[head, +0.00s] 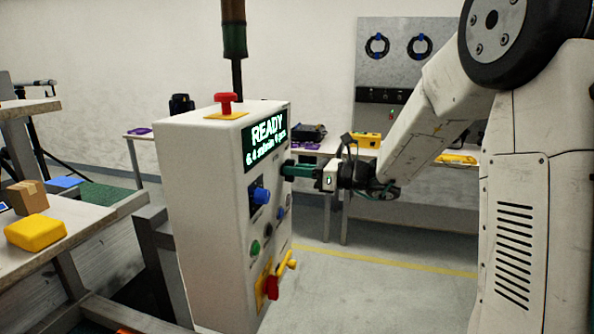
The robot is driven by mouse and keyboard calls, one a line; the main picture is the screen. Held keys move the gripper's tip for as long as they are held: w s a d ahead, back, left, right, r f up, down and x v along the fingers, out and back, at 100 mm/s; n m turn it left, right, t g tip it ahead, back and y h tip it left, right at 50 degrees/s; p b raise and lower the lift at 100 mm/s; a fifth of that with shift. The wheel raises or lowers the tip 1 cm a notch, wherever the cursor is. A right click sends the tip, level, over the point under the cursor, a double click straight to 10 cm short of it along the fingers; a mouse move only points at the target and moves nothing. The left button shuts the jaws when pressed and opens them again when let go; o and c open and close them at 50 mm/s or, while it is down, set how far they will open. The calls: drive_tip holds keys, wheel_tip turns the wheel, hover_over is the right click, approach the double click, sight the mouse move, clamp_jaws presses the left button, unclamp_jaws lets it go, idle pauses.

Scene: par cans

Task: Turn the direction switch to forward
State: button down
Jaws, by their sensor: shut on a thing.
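A white control box (205,210) stands in the middle, with its panel facing right at a steep angle. My gripper (292,170) is at the upper right of the panel, beside the display. Its green fingers are shut on a small control there, seemingly the direction switch, which the fingers hide. I cannot read its label or tell which way it is turned. The display (266,140) reads "READY" above a smaller line. A blue knob (261,196) on a dark plate sits below the display, apart from my fingers.
The panel also bears a smaller blue control (281,212), a green button (255,247) and a red and yellow handle (272,287). A red button (226,104) and a signal mast (234,40) top the box.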

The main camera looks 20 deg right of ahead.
drive_tip(key=shift+s+f+n, duration=0.1)
drive_tip(key=shift+s+n, duration=0.05)
drive_tip(key=shift+n, duration=4.35)
drive_tip(key=c, duration=1.4)
unclamp_jaws()
drive_tip(key=shift+o, duration=0.2)
drive_tip(key=v, duration=0.8)
